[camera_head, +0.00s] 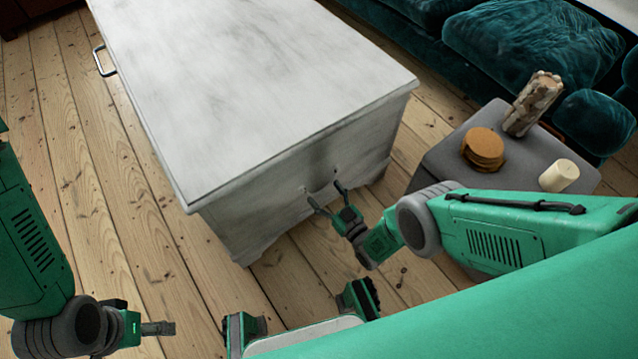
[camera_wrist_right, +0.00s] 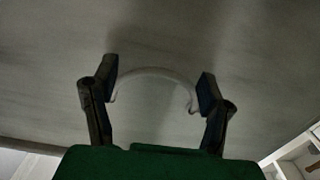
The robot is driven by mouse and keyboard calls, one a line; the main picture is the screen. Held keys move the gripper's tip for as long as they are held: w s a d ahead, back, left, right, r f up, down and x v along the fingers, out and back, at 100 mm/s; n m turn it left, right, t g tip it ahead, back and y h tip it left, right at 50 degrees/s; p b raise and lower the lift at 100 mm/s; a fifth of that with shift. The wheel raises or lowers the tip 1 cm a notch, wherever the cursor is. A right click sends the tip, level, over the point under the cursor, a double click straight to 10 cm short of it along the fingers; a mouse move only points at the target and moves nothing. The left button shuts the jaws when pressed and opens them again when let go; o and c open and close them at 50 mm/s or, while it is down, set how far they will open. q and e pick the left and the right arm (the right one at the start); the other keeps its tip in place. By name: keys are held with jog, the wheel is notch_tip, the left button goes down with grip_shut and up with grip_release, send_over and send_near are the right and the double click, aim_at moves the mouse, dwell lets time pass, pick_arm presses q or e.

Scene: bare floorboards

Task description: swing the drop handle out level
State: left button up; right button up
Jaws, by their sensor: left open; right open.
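A whitewashed wooden chest (camera_head: 250,80) stands on the floorboards. My right gripper (camera_head: 325,193) is at its near end face, with its two fingers spread. In the right wrist view, a pale curved drop handle (camera_wrist_right: 150,70) arcs between the open fingers of my right gripper (camera_wrist_right: 156,78). The handle lies close to the grey end face, and the fingers stand either side of it without closing on it. In the head view this handle is too small to make out clearly. A second metal handle (camera_head: 103,60) shows on the chest's left side. My left gripper (camera_head: 158,328) is low at the left, away from the chest.
A grey side table (camera_head: 440,155) right of the chest carries a stack of brown discs (camera_head: 485,148), a pale candle (camera_head: 559,175) and a rough log-like piece (camera_head: 534,103). A teal sofa (camera_head: 530,45) stands behind. The floor left of the chest is clear.

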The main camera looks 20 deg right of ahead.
jog(key=shift+a, duration=0.2)
jog(key=c, duration=1)
jog(key=shift+o, duration=0.2)
jog(key=shift+r, duration=0.1)
